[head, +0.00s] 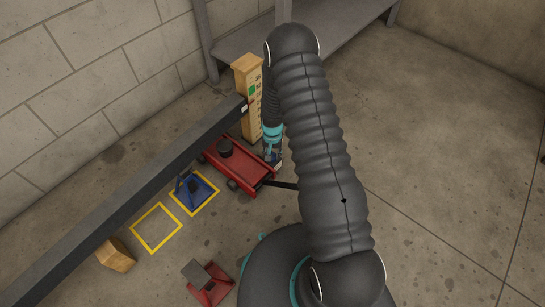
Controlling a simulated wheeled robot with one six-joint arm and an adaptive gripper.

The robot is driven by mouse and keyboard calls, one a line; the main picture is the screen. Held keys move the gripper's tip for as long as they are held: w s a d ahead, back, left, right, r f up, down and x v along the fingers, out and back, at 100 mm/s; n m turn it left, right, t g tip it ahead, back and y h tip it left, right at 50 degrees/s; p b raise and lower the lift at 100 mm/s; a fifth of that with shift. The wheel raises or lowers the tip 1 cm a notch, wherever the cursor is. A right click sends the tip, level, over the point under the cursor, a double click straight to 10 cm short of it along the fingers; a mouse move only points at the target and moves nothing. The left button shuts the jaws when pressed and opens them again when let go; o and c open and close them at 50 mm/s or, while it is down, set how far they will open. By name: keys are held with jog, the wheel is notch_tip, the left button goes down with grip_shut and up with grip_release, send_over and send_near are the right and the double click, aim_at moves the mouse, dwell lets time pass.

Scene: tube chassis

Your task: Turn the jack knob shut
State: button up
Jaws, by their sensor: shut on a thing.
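A red floor jack (238,168) with a black round saddle lies on the concrete floor beside the dark beam. Its black handle (282,185) sticks out to the right from its near end. My gripper (273,162) reaches down at the jack's right end, under my arm's turquoise wrist, and is shut. The jack knob itself is hidden by the gripper, small and dark there. My fingertips are too small to see clearly.
A long dark tube (130,200) runs diagonally, with a wooden block (249,95) at its far end and another (116,255) nearer. A blue stand (194,190) sits in a yellow square beside an empty yellow square (156,228). A red stand (210,284) lies nearer. Right floor is clear.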

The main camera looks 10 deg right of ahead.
jog(key=m+b, duration=0.1)
jog(key=m, duration=0.2)
jog(key=shift+f+m, duration=0.1)
jog(key=shift+m, duration=0.2)
jog(key=shift+m+b, duration=0.75)
jog(key=shift+m, duration=0.75)
jog(key=o, duration=1.2)
jog(key=shift+c, duration=0.2)
notch_tip(320, 180, up, 12)
